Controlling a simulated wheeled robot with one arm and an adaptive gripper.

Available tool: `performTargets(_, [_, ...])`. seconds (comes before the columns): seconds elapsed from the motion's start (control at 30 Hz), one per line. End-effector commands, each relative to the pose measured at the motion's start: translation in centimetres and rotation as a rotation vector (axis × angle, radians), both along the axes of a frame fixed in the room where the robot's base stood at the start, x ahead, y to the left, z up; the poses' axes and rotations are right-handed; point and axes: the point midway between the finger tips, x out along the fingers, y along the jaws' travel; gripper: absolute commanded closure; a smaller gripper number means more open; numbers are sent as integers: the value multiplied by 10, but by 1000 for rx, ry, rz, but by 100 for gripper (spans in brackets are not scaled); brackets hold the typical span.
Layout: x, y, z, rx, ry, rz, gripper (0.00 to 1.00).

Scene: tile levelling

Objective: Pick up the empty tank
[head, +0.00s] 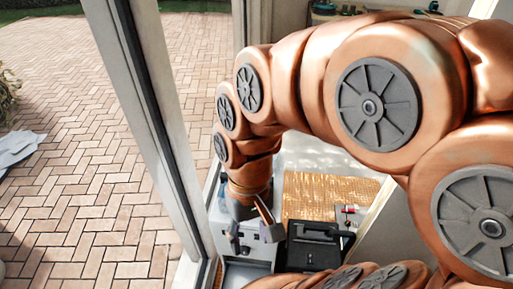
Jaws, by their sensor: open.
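My gripper (254,233) hangs at the end of my copper-coloured arm, pointing down, with its dark fingers apart. It is over or just in front of a light grey, box-like unit (246,250). I cannot tell whether the fingers touch that unit. A black case with a handle (312,247) stands just right of my gripper. No thing in view can be clearly made out as the empty tank. My arm and gripper hide part of the area around the grey unit.
A tan textured mat (330,192) lies behind the black case, with small red and grey items (347,211) at its right. A window frame post (150,120) stands close at the left. Brick paving (75,150) lies beyond it.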

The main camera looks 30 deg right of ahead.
Motion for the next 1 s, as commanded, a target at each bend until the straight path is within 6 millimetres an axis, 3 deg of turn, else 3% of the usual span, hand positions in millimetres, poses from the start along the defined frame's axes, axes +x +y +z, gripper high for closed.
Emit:
performTargets(0.03, [10,7,-8,38,21,-41,48])
performTargets(0.3, [75,37,-10,272,131,-312,48])
performTargets(0.53, [138,31,-10,480,242,-565,48])
performTargets(0.77, [204,-9,-16,693,356,-833,48])
performTargets(1.0, [260,-88,-35,920,475,-1119,48])
